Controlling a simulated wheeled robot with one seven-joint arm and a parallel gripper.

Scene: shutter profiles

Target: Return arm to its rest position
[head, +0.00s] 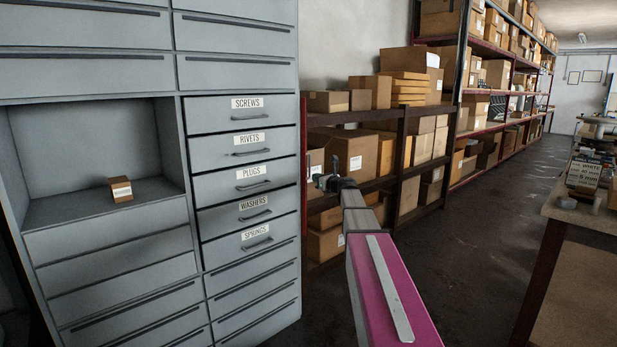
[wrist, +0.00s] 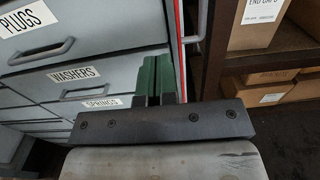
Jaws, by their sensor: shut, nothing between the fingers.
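My arm reaches forward from the bottom of the head view, with my gripper (head: 329,183) at its far end, right of the grey drawer cabinet (head: 235,65). In the wrist view my gripper (wrist: 158,80) shows two green fingers close together, shut with nothing between them. The fingers overlap the cabinet's right edge in that view; I cannot tell the gap to it. The cabinet's labelled drawers, such as the plugs drawer (head: 245,179), the washers drawer (head: 234,215) and the springs drawer (head: 238,248), look shut or nearly so.
A small brown box (head: 121,189) sits in the cabinet's open niche. Shelves with cardboard boxes (head: 355,152) stand behind and right of my gripper. A workbench (head: 575,208) stands at the right. The floor (head: 490,225) between shelves and bench is clear.

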